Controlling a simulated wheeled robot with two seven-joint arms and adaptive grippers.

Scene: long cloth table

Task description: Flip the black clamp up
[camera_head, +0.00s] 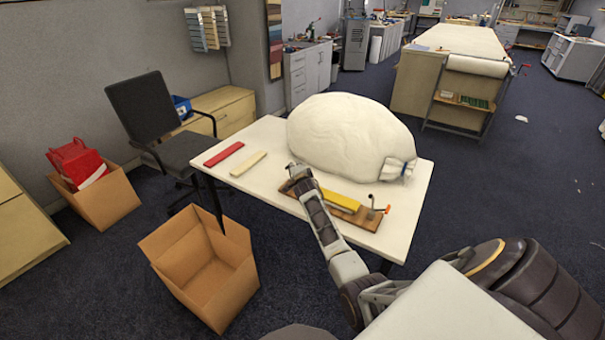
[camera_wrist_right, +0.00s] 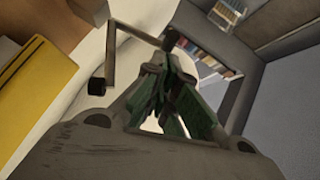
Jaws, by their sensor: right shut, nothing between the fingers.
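A wooden board (camera_head: 366,219) lies on the white table with a yellow bar (camera_head: 340,201) on it; the yellow bar also shows at the left of the right wrist view (camera_wrist_right: 38,95). A clamp with an orange handle (camera_head: 388,209) stands at the board's right end. My right gripper (camera_head: 298,173) is at the board's left end. In the right wrist view its green-padded fingers (camera_wrist_right: 168,78) are shut and empty. Just beyond them is the black clamp's bent metal arm (camera_wrist_right: 137,32) with black ends. In the head view my gripper mostly hides this clamp. My left gripper is out of view.
A large white sack (camera_head: 350,135) fills the table's back, close behind the board. A red bar (camera_head: 223,154) and a cream bar (camera_head: 248,164) lie on the table's left part. An open cardboard box (camera_head: 205,275) stands on the floor, front left.

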